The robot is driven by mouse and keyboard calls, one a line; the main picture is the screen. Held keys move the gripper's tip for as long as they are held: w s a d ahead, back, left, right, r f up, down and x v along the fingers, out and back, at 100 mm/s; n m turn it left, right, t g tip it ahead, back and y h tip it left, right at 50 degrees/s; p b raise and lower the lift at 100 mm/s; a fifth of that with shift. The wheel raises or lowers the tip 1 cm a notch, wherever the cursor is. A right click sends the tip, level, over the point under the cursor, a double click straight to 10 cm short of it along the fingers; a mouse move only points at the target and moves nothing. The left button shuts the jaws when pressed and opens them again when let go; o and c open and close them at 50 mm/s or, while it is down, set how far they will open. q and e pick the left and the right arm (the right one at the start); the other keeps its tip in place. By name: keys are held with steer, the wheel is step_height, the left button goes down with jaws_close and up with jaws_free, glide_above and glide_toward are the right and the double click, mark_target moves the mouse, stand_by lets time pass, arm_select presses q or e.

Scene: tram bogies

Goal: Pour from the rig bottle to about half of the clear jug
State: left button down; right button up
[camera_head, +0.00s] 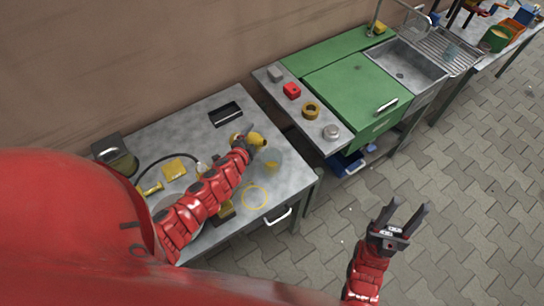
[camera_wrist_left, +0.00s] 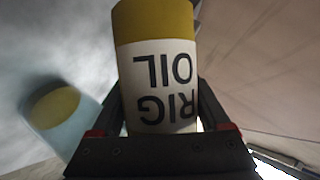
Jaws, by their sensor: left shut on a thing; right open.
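My left gripper (camera_head: 247,141) is shut on the rig bottle (camera_wrist_left: 157,60), a white bottle with a yellow upper part and the label RIG OIL. In the head view the rig bottle (camera_head: 259,139) is a small yellow shape at the gripper's tip, over the bench; its tilt is hard to tell. The clear jug (camera_head: 271,162) stands just beside and below it, pale and see-through. In the left wrist view the jug (camera_wrist_left: 82,128) is at the left, with a yellow disc in it that looks like oil. My right gripper (camera_head: 398,217) is open and empty over the paving.
The grey bench (camera_head: 205,119) has a slot, a yellow ring mark (camera_head: 254,197), a yellow pad (camera_head: 174,169) and a black box (camera_head: 116,155). The paving at right is clear.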

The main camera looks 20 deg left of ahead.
arm_select(q)
steer(key=shift+a+r+m+b, duration=0.2)
steer(key=shift+r+m+b, duration=0.25)
steer(key=shift+b, duration=0.3)
stand_by(1.2)
steer(key=shift+w+a+f+m+t+y+b, duration=0.15)
steer(key=shift+m+t+y+b, duration=0.4)
steer(key=shift+b, duration=0.95)
stand_by(1.0)
steer(key=shift+d+r+m+y+b, duration=0.3)
steer(key=shift+r+m+y+b, duration=0.35)
steer(key=shift+b, duration=0.4)
stand_by(2.2)
